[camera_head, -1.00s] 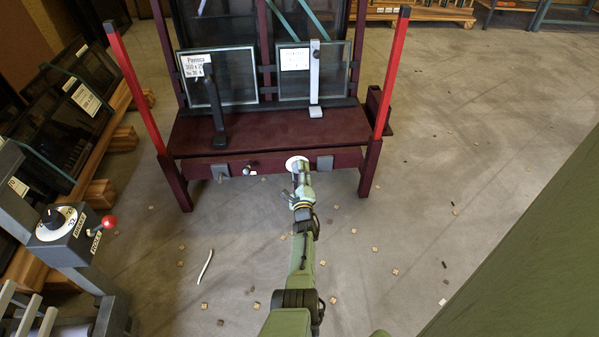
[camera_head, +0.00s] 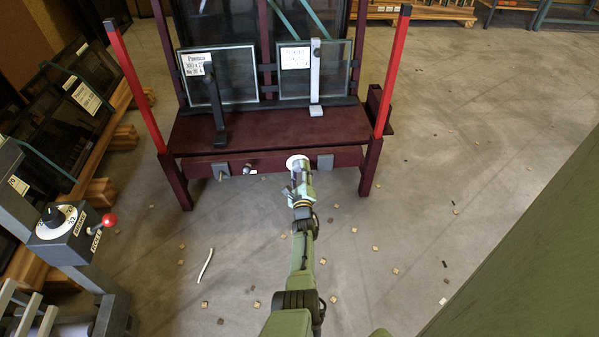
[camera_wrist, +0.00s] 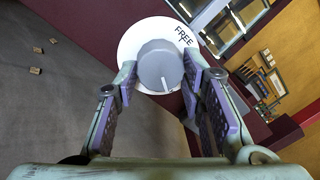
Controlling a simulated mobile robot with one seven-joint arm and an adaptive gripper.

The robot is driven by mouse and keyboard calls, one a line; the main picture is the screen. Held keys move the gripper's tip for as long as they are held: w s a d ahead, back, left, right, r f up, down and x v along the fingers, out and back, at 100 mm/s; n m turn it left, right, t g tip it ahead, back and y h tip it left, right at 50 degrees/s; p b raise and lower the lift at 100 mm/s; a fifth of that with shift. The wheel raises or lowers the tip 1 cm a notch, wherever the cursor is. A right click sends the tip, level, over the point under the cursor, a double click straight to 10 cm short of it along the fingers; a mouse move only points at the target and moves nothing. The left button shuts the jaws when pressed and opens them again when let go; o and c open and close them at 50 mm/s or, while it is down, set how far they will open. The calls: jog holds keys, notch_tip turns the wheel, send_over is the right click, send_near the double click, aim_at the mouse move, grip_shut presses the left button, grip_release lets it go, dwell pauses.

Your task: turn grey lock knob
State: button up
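The grey lock knob (camera_wrist: 160,67) is round with a pale pointer line. It stands on a white disc (camera_wrist: 129,42) marked "FREE"; the line points away from that word, toward the picture's bottom. My gripper (camera_wrist: 158,75) has one finger on each side of the knob, the pads appearing to touch it. In the head view the white disc (camera_head: 297,160) is on the front rail of the dark red frame (camera_head: 260,128), with my gripper (camera_head: 299,176) right at it. The knob itself is hidden there by my gripper.
Grey plates (camera_head: 325,162) and a small dark knob (camera_head: 247,169) are on the same rail. Two glass panes stand behind upright clamps, one black (camera_head: 216,110) and one pale (camera_head: 315,80). A grey control box (camera_head: 72,232) with a red-ball lever stands at left.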

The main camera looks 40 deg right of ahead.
jog(key=o, duration=0.4)
